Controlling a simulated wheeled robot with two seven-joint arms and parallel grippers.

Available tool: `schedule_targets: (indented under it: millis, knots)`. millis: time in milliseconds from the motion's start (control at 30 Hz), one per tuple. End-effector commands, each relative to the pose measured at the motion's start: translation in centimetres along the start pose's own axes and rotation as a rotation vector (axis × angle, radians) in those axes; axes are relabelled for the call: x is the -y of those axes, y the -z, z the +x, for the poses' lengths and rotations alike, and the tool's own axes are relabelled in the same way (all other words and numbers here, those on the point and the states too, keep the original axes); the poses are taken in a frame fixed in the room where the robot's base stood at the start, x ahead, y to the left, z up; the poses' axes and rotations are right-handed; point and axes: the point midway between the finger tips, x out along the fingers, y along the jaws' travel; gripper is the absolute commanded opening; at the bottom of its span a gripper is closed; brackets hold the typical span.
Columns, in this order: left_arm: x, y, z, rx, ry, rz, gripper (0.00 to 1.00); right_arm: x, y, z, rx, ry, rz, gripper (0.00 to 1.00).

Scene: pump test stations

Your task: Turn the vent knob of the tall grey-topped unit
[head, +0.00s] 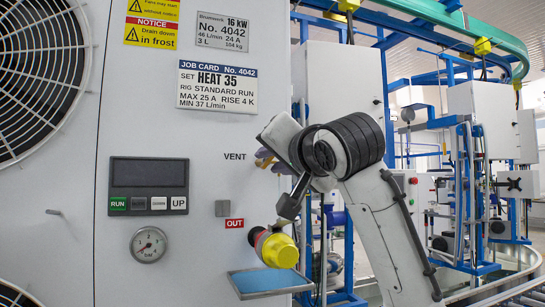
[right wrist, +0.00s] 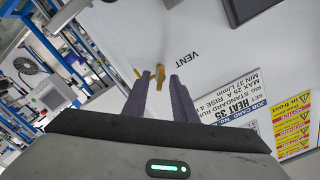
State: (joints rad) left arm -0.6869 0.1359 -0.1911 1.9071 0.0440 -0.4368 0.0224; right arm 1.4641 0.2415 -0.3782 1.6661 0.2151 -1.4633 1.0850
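The tall unit (head: 200,130) fills the left of the head view as a pale front panel; its top is out of frame. Its yellow-brass vent knob (head: 262,155) sits right of the word VENT, partly covered by my right gripper (head: 268,160). In the right wrist view the knob (right wrist: 160,77) shows between and just beyond the tips of my right gripper (right wrist: 160,80). The two dark fingers stand apart with a gap around the knob. I cannot tell whether either finger touches it. My left gripper is in neither view.
Below the knob, a yellow-capped OUT fitting (head: 276,248) sticks out above a blue tray (head: 270,282). A display with buttons (head: 148,187) and a gauge (head: 148,244) are at left. Blue frames and pipes (head: 465,190) stand behind at right.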

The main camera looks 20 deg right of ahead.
Motion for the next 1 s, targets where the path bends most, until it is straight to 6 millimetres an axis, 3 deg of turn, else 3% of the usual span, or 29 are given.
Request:
schedule_targets:
  millis: [167,300,667,1000]
  knots:
    - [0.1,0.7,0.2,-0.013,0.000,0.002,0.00,0.0,0.0,0.0,0.000,0.000,0.000,0.23]
    - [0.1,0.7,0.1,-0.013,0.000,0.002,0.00,0.0,0.0,0.0,0.000,0.000,0.000,0.00]
    - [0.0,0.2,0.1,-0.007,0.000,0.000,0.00,0.0,-0.1,0.0,0.002,0.001,0.025,0.00]
    - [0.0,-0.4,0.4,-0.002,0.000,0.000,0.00,0.0,-0.2,0.0,0.004,0.001,0.225,0.00]
